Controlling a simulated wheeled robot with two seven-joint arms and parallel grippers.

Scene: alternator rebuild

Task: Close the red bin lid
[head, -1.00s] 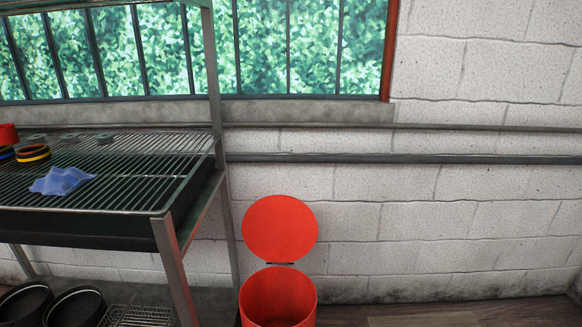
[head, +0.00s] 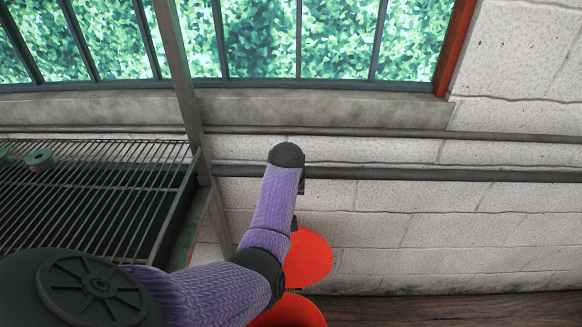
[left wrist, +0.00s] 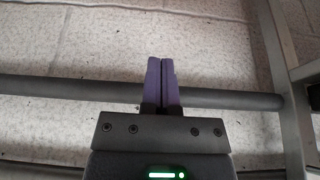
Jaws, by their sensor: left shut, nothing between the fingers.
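The red bin (head: 288,314) stands on the floor by the wall, mostly cut off by the frame's bottom edge and partly behind my left arm. Its round red lid (head: 312,260) is open and stands up behind the bin, towards the wall; my arm covers its left part. My left arm reaches out over the bin in the head view, and its gripper is hidden there behind the wrist. In the left wrist view my left gripper (left wrist: 161,83) is shut with its two purple fingers together, empty, in front of the wall pipe. My right gripper is not in view.
A horizontal pipe (head: 420,175) runs along the block wall (head: 440,235). The wall side right of the bin is free.

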